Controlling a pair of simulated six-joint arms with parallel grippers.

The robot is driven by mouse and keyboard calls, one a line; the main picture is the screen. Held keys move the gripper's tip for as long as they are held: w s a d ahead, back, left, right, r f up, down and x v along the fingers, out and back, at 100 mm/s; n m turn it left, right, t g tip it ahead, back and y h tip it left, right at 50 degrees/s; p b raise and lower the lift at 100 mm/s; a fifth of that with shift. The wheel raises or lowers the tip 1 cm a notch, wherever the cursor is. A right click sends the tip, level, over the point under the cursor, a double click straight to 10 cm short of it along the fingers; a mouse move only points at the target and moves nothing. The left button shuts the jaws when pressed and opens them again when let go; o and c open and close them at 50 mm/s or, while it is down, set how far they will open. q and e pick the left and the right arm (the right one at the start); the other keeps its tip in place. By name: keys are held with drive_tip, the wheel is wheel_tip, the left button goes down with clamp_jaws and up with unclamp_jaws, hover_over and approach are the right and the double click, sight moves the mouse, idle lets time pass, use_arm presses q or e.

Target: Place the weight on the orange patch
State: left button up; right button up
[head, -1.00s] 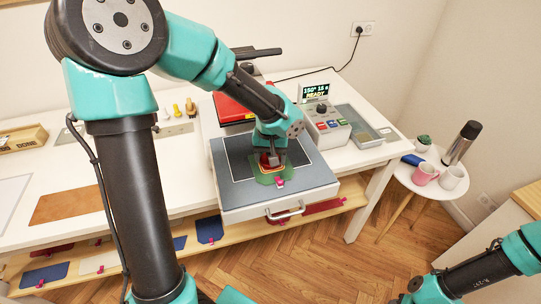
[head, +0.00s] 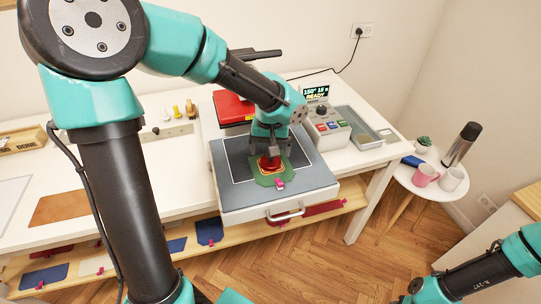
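The red weight (head: 270,163) stands upright on the green fabric piece (head: 264,181), on the grey bed of the heat press (head: 308,181). An orange edge of the patch (head: 279,168) shows around the weight's foot; the rest of the patch is hidden under it. My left gripper (head: 271,152) is just above and around the weight's top, with its fingers spread apart. My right arm shows at the lower right, but its gripper is out of view.
The press's red upper part (head: 232,106) is behind my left gripper. A control box (head: 327,125) reading READY stands to the right, beside a shallow tray (head: 359,127). A brown sheet (head: 62,206) lies on the table (head: 120,175) at left.

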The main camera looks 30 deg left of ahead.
sight(270, 158)
use_arm(q)
wheel_tip(270, 158, up, 8)
idle(0.8)
wheel_tip(270, 158, down, 12)
drive_tip(key=shift+f, duration=0.1)
idle(0.6)
